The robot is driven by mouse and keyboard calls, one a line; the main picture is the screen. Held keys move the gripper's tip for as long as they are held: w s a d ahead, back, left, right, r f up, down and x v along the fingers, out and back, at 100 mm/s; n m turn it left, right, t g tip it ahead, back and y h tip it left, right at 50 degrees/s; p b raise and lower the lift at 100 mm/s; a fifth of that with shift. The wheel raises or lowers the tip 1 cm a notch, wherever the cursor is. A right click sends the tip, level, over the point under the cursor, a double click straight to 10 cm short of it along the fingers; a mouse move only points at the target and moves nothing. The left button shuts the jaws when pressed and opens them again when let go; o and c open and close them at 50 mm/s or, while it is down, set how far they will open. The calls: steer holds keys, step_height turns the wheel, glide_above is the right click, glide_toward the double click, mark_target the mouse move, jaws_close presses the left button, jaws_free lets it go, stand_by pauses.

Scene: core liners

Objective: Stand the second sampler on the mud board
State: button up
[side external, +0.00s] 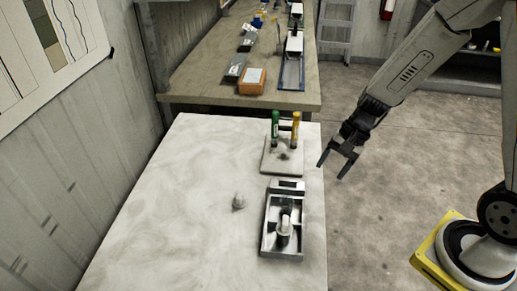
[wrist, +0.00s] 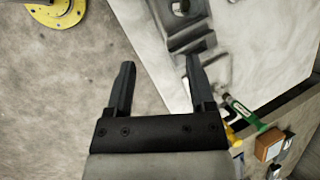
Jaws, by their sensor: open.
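A green sampler (side external: 275,122) and a yellow sampler (side external: 295,130) stand upright side by side at the far end of the grey mud board (side external: 268,166). In the wrist view the green sampler (wrist: 243,115) and yellow sampler (wrist: 233,137) show past my right finger, near the board (wrist: 216,72). I cannot tell which sampler is the second. A dark-rimmed tray (side external: 265,240) nearer the camera holds a pale and dark object (side external: 285,226). My gripper (side external: 331,171) is open and empty, right of the board, beyond the table's edge; it also shows in the wrist view (wrist: 160,64).
A small grey lump (side external: 239,202) lies left of the tray on the pale table (side external: 170,210); the table's left side is clear. A brown bench (side external: 200,84) behind holds an orange box (side external: 252,81) and other items. Open floor lies to the right.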

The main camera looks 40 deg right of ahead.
steer(key=s+r+n+t+h, duration=0.1)
steer(key=s+r+n+h, duration=0.3)
steer(key=n, duration=0.7)
steer(key=shift+s+n+t+h, duration=0.3)
steer(key=shift+s+n+h, duration=0.1)
steer(key=shift+h, duration=0.1)
